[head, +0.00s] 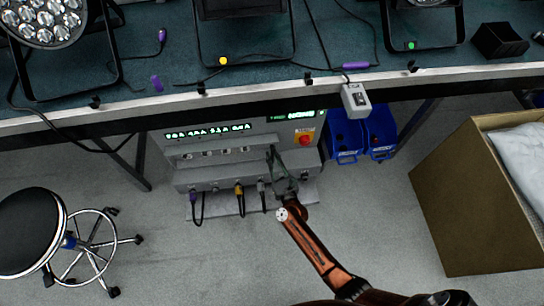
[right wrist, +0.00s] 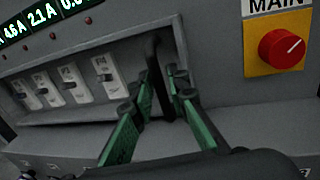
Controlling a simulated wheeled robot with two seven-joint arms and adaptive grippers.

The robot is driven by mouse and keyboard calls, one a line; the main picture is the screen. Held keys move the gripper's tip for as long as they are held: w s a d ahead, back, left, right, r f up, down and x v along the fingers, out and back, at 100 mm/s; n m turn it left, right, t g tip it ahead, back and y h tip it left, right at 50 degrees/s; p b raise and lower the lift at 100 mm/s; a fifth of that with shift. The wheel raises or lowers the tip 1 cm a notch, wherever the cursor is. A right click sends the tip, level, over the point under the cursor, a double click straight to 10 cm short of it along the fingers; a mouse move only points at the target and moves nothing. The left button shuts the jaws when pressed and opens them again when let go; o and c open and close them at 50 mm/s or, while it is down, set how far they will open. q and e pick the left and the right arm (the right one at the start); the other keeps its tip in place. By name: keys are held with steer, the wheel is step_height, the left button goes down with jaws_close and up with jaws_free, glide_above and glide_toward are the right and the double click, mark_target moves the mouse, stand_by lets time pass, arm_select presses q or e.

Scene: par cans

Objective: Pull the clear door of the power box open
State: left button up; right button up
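The power box (head: 190,182) stands on the floor under the bench, a grey case with green readouts. Its sloped front recess holds a row of white breaker switches (right wrist: 72,87). The clear door is hard to make out over this recess. A black upright handle (right wrist: 156,72) shows at the recess's right end. My right gripper (head: 274,160) reaches the right part of the box. In the right wrist view its green-padded fingers (right wrist: 163,84) stand apart on either side of the handle; contact cannot be told. My left gripper is out of view.
A red knob (right wrist: 284,48) on a yellow plate sits right of the recess. Cables plug into the box's lower front. Blue cases (head: 362,135) stand right of the box, a cardboard carton (head: 470,200) further right, a stool (head: 38,228) at left. The bench edge (head: 130,120) overhangs the box.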

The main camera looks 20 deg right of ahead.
steer(key=shift+c, duration=0.3)
jaws_close()
stand_by(0.3)
